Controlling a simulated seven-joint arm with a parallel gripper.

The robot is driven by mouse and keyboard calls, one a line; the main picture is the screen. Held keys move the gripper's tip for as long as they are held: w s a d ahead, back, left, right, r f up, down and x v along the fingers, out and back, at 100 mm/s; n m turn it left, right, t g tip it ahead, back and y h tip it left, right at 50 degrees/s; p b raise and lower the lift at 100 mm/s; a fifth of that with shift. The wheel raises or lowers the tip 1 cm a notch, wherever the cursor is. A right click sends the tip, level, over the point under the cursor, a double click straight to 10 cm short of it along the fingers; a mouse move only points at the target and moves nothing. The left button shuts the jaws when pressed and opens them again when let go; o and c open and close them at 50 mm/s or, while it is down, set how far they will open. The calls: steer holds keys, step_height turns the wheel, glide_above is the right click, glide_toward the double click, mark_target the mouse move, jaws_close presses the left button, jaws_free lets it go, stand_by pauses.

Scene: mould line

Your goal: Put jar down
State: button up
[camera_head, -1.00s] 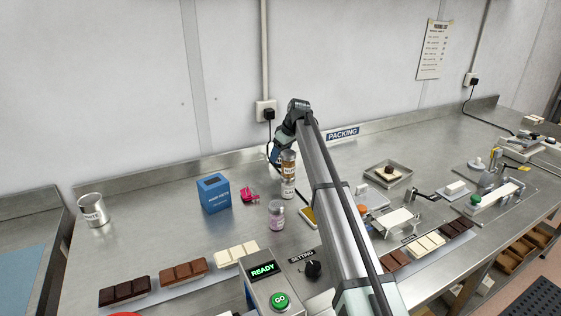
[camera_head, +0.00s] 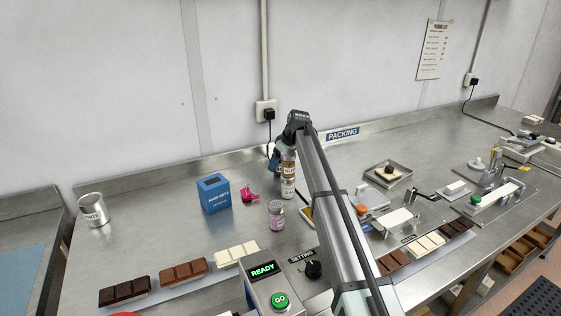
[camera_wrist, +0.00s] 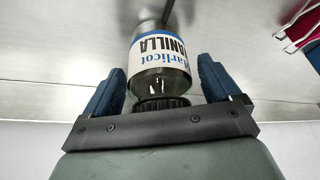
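A jar labelled "Harlicot VANILLA" (camera_wrist: 161,55) with a black cap is in the wrist view, cap towards my palm. My gripper (camera_wrist: 162,82) has one blue finger on each side of it, with a narrow gap visible at the right, so it looks open around the jar.
A metal can (camera_head: 93,211) is at far left. The control box (camera_head: 269,286) stands in front.

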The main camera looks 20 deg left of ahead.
steer(key=v, duration=1.2)
steer(key=shift+r, duration=0.2)
